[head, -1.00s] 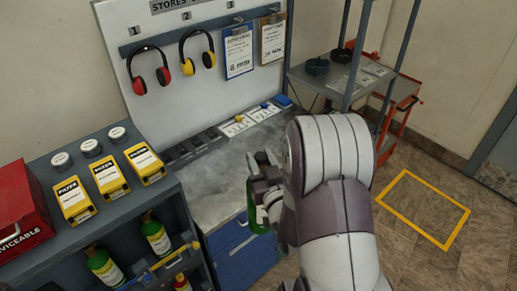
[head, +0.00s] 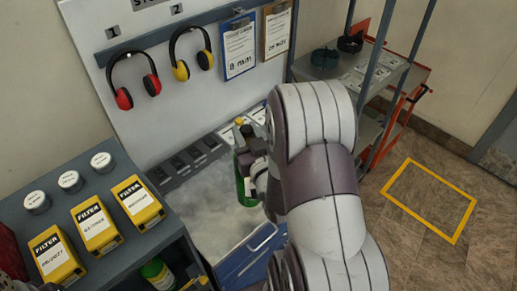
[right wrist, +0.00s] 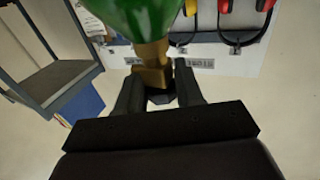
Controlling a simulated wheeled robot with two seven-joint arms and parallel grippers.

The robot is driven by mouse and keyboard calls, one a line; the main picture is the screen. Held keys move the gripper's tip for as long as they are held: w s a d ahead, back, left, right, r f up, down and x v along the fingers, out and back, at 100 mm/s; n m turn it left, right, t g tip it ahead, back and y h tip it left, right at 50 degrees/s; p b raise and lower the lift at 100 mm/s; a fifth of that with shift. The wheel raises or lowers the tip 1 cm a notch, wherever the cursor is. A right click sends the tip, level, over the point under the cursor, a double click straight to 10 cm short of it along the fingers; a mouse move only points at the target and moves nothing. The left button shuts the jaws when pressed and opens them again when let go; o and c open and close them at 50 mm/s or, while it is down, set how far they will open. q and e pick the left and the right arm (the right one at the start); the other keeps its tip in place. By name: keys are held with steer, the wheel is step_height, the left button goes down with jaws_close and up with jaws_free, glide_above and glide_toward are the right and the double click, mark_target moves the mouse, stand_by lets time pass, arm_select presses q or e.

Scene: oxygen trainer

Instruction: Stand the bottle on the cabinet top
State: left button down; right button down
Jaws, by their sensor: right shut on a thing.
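My right gripper (right wrist: 155,88) is shut on the brass neck of a green bottle (head: 246,178). In the head view the bottle looks roughly upright, partly hidden by my gripper and forearm, in front of the grey worktop (head: 205,217). I cannot tell whether its base touches anything. In the right wrist view the green body of the bottle (right wrist: 143,18) fills the top edge, with the brass neck between the fingers. A dark cabinet top (head: 113,181) at the left carries yellow filter boxes and round tins.
Yellow filter boxes (head: 97,229) and round tins (head: 70,181) crowd the left cabinet top. Another green bottle (head: 157,272) stands on the shelf below. Earmuffs (head: 136,86) and clipboards hang behind. A metal rack (head: 388,78) stands right. The worktop's front part looks clear.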

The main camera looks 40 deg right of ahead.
steer(key=w+f+b, duration=0.8)
steer(key=w+f, duration=0.2)
steer(key=w, duration=0.1)
steer(key=shift+f, duration=0.25)
steer(key=c, duration=1)
jaws_free()
steer(key=shift+s+f, duration=0.15)
steer(key=shift+o, duration=1.3)
steer(key=shift+a, duration=0.1)
